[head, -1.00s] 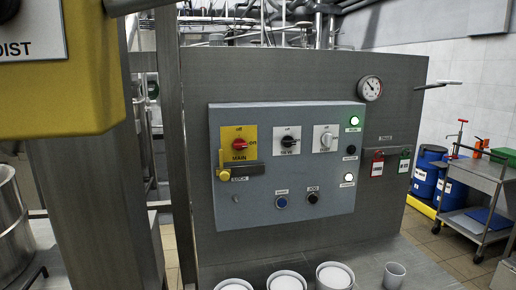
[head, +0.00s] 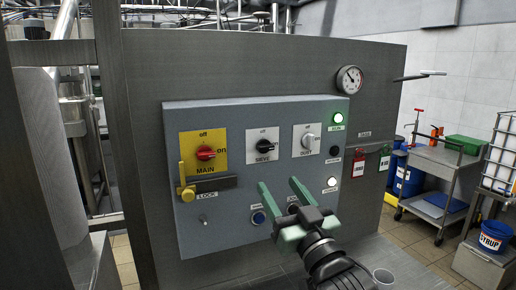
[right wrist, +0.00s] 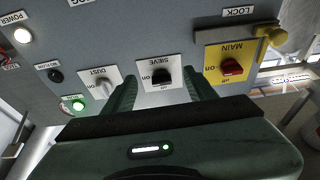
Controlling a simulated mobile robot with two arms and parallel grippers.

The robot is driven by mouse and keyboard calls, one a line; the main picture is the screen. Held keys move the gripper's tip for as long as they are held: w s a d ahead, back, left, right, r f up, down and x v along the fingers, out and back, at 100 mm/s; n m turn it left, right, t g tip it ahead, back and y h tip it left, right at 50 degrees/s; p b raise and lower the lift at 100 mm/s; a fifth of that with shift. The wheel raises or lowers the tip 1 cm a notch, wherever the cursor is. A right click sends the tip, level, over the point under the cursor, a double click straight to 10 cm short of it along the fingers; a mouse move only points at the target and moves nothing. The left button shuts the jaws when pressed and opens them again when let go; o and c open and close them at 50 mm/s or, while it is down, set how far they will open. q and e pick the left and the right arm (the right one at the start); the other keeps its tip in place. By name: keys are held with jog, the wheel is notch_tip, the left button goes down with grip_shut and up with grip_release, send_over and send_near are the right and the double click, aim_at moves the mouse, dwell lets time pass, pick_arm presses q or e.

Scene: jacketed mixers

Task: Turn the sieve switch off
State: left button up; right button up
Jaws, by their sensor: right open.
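The sieve switch (head: 265,146) is a black rotary knob on a white plate in the middle of the panel's upper row. Its handle appears to point right, toward "on"; "off" is at the top. My right gripper (head: 279,182) has two green fingers spread apart and empty, below the sieve switch in the head view. In the right wrist view, where labels are upside down, the sieve switch (right wrist: 161,76) shows between the open fingers, with no clear contact. My left gripper is not in view.
The red main switch (head: 206,153) on a yellow plate, with a yellow lock (head: 187,194) below, is left of the sieve switch. The dust switch (head: 307,140) is right of it. A lit green lamp (head: 337,118) and two lower push buttons (head: 258,217) are also on the panel.

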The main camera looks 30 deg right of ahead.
aim_at(267, 150)
jog(key=shift+t, duration=0.5)
jog(key=w+r+p, duration=0.1)
jog(key=r, duration=0.1)
jog(key=w+r, duration=0.1)
jog(key=w, duration=0.1)
jog(key=w+r+p, duration=0.1)
jog(key=w+r, duration=0.1)
jog(key=shift+w+d+r+p, duration=0.2)
jog(key=shift+d+r+p, duration=0.1)
jog(key=shift+r+p, duration=0.05)
jog(key=shift+w+r, duration=0.1)
jog(key=shift+w, duration=0.45)
grip_shut()
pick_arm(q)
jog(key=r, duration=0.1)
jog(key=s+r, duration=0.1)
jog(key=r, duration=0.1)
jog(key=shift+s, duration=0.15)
